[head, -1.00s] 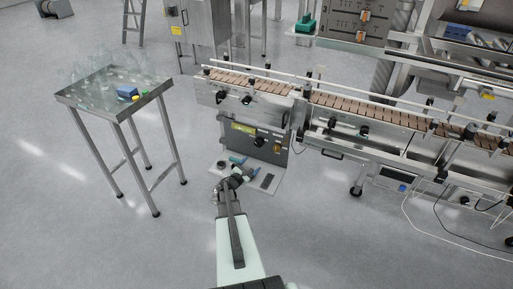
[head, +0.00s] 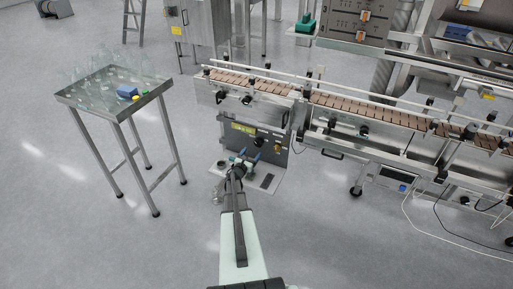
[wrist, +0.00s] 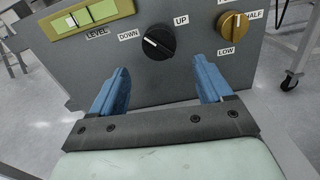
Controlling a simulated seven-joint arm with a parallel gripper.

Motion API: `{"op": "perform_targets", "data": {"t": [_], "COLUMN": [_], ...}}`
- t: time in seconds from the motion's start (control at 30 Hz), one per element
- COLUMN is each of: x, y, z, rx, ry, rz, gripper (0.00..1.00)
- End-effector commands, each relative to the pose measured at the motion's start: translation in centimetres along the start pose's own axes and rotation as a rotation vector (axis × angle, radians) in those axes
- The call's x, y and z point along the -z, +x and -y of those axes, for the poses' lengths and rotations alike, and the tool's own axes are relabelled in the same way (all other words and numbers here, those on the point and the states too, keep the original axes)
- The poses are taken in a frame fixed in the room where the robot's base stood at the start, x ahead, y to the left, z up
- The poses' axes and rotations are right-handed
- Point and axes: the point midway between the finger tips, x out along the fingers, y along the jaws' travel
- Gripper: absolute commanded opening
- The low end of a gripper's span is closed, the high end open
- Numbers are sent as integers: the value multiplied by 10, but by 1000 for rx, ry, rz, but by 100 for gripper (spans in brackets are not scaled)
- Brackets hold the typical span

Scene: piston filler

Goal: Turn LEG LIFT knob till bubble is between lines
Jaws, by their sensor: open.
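The black knob (wrist: 158,42) sits on the grey panel between the labels DOWN and UP; its white pointer mark is toward the upper left. No LEG LIFT label is readable. My gripper (wrist: 162,66) is open and empty. Its blue fingers are left and right of the knob's line, tips short of it, with no contact visible. In the head view my gripper (head: 245,157) is in front of the panel (head: 229,141).
A brass knob (wrist: 232,25) with HALF and LOW labels is close to the right finger. A conveyor (head: 240,82) runs above the panel. A table with clear containers (head: 72,101) stands left. The floor in front is open.

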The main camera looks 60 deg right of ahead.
Motion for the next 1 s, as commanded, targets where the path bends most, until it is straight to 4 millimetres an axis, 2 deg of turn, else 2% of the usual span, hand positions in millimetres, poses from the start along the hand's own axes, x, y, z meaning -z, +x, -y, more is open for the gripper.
{"op": "perform_targets", "data": {"t": [0.03,0.1,0.4,0.6,0.87,1.0], "x": [1,1,1,0,0,0], "y": [12,24,61,70,70,70], "z": [-1,-1,0,0,0,0], "rx": [1,1,0,0,0,0], "ry": [1,1,1,1,1,1], "rz": [1,1,0,0,0,0], "gripper": [79,79,79,79,79,68]}}
